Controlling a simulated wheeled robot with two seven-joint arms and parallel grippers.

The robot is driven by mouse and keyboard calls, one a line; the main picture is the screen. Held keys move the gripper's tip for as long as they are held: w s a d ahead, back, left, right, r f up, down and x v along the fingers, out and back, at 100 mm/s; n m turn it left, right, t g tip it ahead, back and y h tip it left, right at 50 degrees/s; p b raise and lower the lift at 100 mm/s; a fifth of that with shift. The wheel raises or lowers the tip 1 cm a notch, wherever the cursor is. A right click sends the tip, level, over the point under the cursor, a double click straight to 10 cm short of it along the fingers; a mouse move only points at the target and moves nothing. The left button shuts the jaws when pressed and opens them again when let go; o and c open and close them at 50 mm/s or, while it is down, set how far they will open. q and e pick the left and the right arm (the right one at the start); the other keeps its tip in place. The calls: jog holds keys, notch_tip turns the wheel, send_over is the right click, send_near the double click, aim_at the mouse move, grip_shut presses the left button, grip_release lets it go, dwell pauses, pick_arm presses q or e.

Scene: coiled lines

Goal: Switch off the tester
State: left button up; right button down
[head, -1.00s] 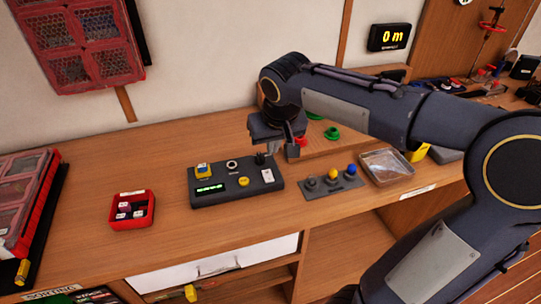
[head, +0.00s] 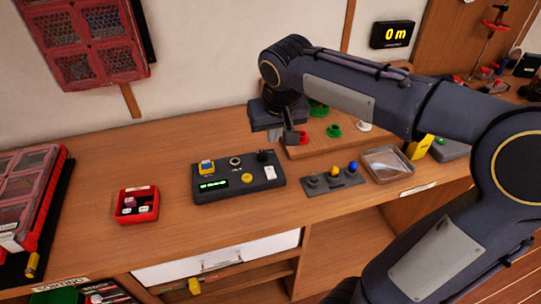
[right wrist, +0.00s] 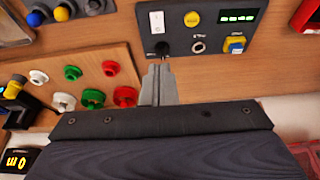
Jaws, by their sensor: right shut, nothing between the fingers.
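The tester (head: 205,197) is a dark box on the bench with a lit green display (head: 214,184), a yellow button (head: 247,178), a blue-and-yellow button (head: 206,167), a white rocker switch (head: 270,172) and a black knob or lever (head: 262,156). In the right wrist view the tester (right wrist: 219,50) appears upside down, with its lit display (right wrist: 238,16) and white rocker (right wrist: 157,21). My right gripper (head: 289,138) is shut and empty, above and behind the tester's back right corner. Its fingertips (right wrist: 161,68) appear just below the black lever there. My left gripper is out of view.
A board with coloured pegs (head: 349,138) lies behind and right of the tester. A button panel (head: 322,186) and clear tray (head: 388,164) stand to the right. A red bin (head: 138,216) stands left. Bench between bin and tester is clear.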

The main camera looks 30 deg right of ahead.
aim_at(270, 174)
jog(key=x, duration=1.4)
jog(key=shift+s+a+f, duration=0.1)
jog(key=shift+s, duration=0.25)
jog(key=shift+w+f+b, duration=0.1)
jog(key=shift+f+b, duration=0.15)
jog(key=shift+b, duration=0.15)
jog(key=shift+f, duration=0.1)
jog(key=shift+s+a, duration=0.1)
jog(key=shift+s, duration=0.25)
jog(key=shift+s+a, duration=0.1)
jog(key=shift+s, duration=0.45)
